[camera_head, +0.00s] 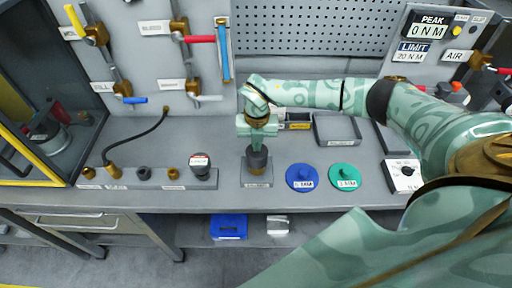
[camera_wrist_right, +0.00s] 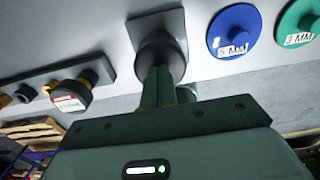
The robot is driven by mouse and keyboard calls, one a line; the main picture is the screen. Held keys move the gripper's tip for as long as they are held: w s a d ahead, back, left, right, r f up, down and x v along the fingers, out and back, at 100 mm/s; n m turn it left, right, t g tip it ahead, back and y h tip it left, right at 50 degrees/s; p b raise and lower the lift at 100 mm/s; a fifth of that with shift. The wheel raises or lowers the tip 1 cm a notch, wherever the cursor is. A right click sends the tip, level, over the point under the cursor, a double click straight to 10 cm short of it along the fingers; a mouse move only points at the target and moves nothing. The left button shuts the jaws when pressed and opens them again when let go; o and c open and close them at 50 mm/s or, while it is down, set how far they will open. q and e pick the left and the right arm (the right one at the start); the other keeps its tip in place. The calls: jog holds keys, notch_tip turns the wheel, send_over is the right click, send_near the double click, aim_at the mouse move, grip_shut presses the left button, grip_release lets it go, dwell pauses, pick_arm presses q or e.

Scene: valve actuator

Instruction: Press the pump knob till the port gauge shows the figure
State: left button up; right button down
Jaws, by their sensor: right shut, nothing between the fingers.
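A dark round knob (camera_head: 257,160), probably the pump knob, stands on a square grey plate (camera_head: 257,180) on the bench. In the right wrist view the knob (camera_wrist_right: 161,48) is at the fingertips. My right gripper (camera_head: 257,146) is shut and empty, pointing down onto the knob's top; it looks to be touching, but I cannot be sure. Its fingers also show in the wrist view (camera_wrist_right: 158,82). A small gauge with a white and red face (camera_head: 200,163), likely the port gauge, stands on the port strip to the left; its figure is too small to read. My left gripper is not in view.
A blue disc (camera_head: 301,178) and a green disc (camera_head: 345,177) lie to the right. A hose (camera_head: 150,133) rises from the port strip (camera_head: 130,178). Valves with coloured handles (camera_head: 203,39) line the back panel. A display (camera_head: 428,24) reads PEAK 0 N M.

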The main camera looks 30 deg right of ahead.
jog(key=shift+s+f+b, duration=0.1)
jog(key=shift+f+b, duration=1)
jog(key=shift+f, duration=0.8)
notch_tip(320, 180, up, 7)
jog(key=p, duration=0.6)
jog(key=shift+f, duration=0.15)
jog(key=shift+f, duration=0.1)
dwell(0.8)
